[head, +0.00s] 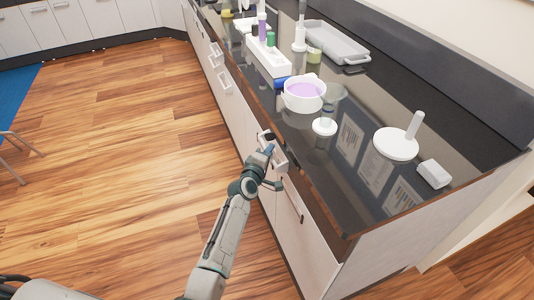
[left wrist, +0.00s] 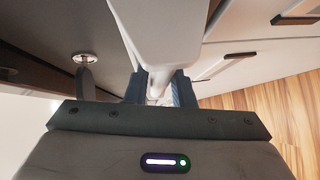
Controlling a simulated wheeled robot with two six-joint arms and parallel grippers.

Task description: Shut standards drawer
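The drawer (head: 280,160) is a light one in the front of the dark-topped counter. It stands out a little from the cabinet face, with something dark showing at its top. My left gripper (head: 270,164) is at this drawer's front, and the arm partly hides it. No label shows which drawer this is. My right gripper is not in view.
The counter (head: 440,120) holds a white bowl of purple liquid (head: 304,93), a white rack with bottles (head: 267,57), a grey tray (head: 335,43) and a white round stand (head: 396,144). Other cabinet fronts lie on both sides of the drawer.

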